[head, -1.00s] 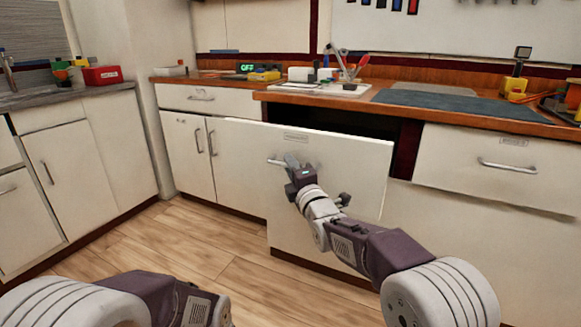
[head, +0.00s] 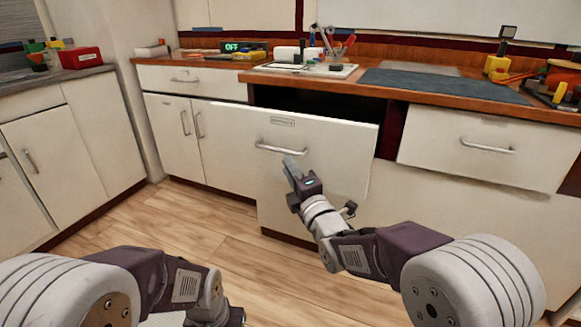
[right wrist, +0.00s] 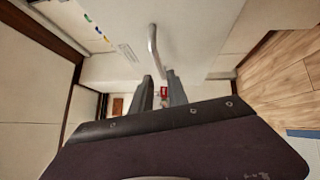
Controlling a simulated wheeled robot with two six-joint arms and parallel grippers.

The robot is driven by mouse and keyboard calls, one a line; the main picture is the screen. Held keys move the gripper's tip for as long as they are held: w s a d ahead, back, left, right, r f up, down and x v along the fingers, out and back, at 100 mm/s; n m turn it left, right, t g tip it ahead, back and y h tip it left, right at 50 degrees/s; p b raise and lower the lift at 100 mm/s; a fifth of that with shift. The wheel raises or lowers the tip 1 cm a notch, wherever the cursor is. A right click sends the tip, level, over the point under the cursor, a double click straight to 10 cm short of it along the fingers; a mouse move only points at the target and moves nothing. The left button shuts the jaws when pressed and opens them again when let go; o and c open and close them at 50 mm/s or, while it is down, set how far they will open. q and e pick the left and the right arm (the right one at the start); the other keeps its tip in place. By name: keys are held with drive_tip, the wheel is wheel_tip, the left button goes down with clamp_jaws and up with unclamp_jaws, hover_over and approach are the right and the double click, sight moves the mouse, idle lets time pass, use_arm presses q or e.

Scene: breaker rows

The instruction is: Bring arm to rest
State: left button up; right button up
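My right gripper (head: 290,168) is in front of a pulled-out drawer front (head: 340,140), just below and right of its metal handle (head: 281,149). In the right wrist view its two fingers (right wrist: 162,86) stand apart with a gap between them and nothing held. The handle also shows there (right wrist: 153,45), just beyond the fingertips and clear of them. My left arm comes in at the bottom left of the head view, bent low; its gripper is out of the picture.
The drawer stands out from under the wooden worktop (head: 390,98). A closed-looking drawer (head: 485,145) is to the right. A blue mat (head: 440,85), a white board with tools (head: 305,70) and yellow items lie on the worktop. Wooden floor (head: 200,245) is clear at centre left.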

sight(348, 148)
drive_tip(key=w+d+r+m+t+h+p, duration=0.1)
drive_tip(key=w+d+r+m+h+p, duration=0.15)
drive_tip(key=d+r+p, duration=0.55)
drive_tip(key=d+f+h, duration=0.1)
drive_tip(key=d, duration=0.1)
drive_tip(key=s+d+f+m+g+h, duration=0.1)
drive_tip(key=d, duration=0.1)
drive_tip(key=s+d+f+m+h, duration=0.1)
drive_tip(key=d, duration=0.2)
drive_tip(key=shift+d+f+m+g, duration=0.1)
drive_tip(key=shift+f+m+g, duration=0.15)
drive_tip(key=shift+f+g, duration=0.15)
drive_tip(key=s+d+f+m+g+h+p, duration=0.1)
drive_tip(key=s+d+f+m+g, duration=0.4)
drive_tip(key=f, duration=0.3)
drive_tip(key=s+d+f+m+g+h+p, duration=0.1)
drive_tip(key=s+d+f+m+g+h, duration=0.15)
drive_tip(key=s+f+m, duration=0.35)
drive_tip(key=s+f+m+g, duration=0.4)
drive_tip(key=s+f, duration=0.1)
drive_tip(key=s, duration=0.3)
drive_tip(key=s+f+m+g, duration=0.4)
drive_tip(key=s, duration=0.5)
wheel_tip(348, 148, up, 38)
drive_tip(key=m+p, duration=0.1)
drive_tip(key=p, duration=3.6)
drive_tip(key=shift+d+p, duration=0.35)
drive_tip(key=shift+d, duration=0.05)
